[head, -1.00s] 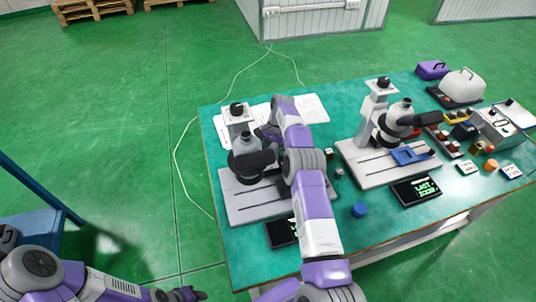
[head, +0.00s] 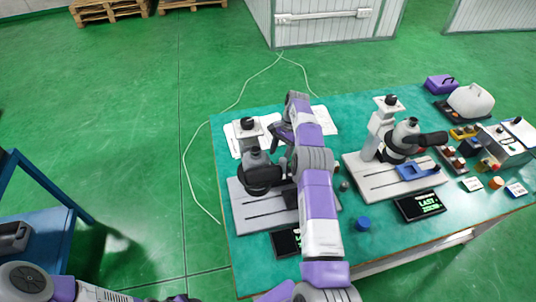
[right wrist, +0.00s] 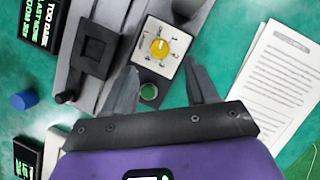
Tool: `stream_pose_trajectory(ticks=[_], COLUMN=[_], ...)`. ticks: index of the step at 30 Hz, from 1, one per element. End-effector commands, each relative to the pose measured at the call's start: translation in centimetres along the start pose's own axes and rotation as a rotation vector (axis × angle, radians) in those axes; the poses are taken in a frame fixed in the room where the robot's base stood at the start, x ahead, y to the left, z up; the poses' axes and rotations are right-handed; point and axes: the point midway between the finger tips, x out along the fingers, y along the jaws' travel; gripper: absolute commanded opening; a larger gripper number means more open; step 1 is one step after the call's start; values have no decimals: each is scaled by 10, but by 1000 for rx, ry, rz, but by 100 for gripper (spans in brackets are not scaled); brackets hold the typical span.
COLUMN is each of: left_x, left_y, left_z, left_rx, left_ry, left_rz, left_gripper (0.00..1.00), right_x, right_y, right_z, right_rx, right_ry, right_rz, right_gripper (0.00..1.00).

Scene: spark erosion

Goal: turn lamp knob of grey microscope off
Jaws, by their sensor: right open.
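The grey microscope (head: 257,207) stands at the left of the green table, partly hidden behind my right arm. In the right wrist view its white panel (right wrist: 150,64) carries a round yellow knob (right wrist: 159,48) with marks around it. A green round light or button (right wrist: 148,92) shows below the knob. My right gripper (right wrist: 160,68) is open and empty, its fingers apart at either side of the panel's lower part. The knob shows just beyond the fingertips; I cannot tell whether they touch anything.
A second, cream microscope (head: 372,178) stands to the right, with a blue part on its base. A blue cap (head: 362,223) and a dark display (head: 420,206) lie near the front. White papers (right wrist: 275,80) lie behind the grey microscope. Boxes and small parts crowd the table's right end.

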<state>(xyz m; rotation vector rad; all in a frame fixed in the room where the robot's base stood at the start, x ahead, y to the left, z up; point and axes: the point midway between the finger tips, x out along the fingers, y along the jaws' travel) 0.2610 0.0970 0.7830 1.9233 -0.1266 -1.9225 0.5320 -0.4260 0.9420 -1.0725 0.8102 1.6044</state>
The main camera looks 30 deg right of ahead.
Motion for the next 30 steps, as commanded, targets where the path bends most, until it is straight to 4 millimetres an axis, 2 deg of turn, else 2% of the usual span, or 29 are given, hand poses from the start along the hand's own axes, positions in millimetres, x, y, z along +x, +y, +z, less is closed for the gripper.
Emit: stream_pose_trajectory(ticks=[1, 6, 14, 17, 20, 23, 30], left_x=[-4, -6, -6, -7, -9, -13, -22], left_y=[2, 2, 2, 2, 4, 5, 8], left_z=[0, 0, 0, 0, 1, 1, 1], left_rx=[0, 0, 0, 0, 0, 0, 0], left_ry=[0, 0, 0, -1, -1, -1, 0], left_rz=[0, 0, 0, 0, 0, 0, 0], left_gripper=[43, 43, 43, 43, 43, 43, 43], right_x=[-6, -11, -10, -10, -10, -13, -43], right_y=[4, 10, 8, 2, -18, -51, -132], right_z=[-2, -6, -5, -4, -1, 4, 13], right_rx=[6, 16, 14, 18, 39, 85, 302], right_ry=[0, 0, -1, -4, -13, -33, -129], right_rz=[-3, -6, -7, -37, -128, -279, -686], right_gripper=[57, 57, 57, 57, 57, 57, 57])
